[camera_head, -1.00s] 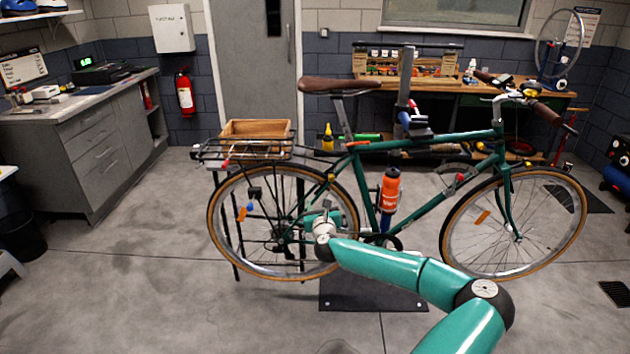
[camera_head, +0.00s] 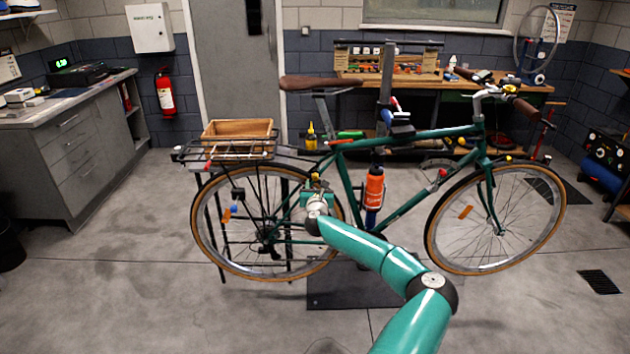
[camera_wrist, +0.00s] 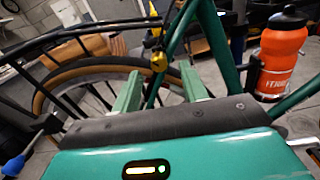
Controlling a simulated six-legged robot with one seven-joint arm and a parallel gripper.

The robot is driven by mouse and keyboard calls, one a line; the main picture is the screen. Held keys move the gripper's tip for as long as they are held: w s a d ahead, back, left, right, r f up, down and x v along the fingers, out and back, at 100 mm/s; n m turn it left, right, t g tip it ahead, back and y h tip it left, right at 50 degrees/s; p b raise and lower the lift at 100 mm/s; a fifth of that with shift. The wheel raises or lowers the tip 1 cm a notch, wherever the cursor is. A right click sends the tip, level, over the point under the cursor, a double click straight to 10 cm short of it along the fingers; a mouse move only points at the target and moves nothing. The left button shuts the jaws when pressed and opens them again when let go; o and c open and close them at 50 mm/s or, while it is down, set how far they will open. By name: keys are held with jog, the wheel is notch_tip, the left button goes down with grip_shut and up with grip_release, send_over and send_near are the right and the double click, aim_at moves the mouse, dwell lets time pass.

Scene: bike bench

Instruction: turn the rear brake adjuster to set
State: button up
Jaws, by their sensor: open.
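The bike's rear brake adjuster looks to be the small yellow-gold knob (camera_wrist: 158,61) near the seat stay. It also shows as a small yellow spot in the head view (camera_head: 315,176). My gripper (camera_wrist: 161,72) is open. Its two green fingers point toward the knob, which appears between and just beyond the fingertips in the wrist view. I see no contact, and nothing is held. In the head view my gripper is beside the rear wheel, with its fingertips largely hidden behind my wrist. The green bike (camera_head: 410,150) stands upright at a work stand.
An orange bottle (camera_wrist: 283,55) sits on the frame, right of my gripper. A blue-ended part (camera_wrist: 14,165) is at the left. The floor in front is clear.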

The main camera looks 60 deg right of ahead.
aim_at(316, 179)
jog(key=shift+x, duration=2.1)
grip_shut()
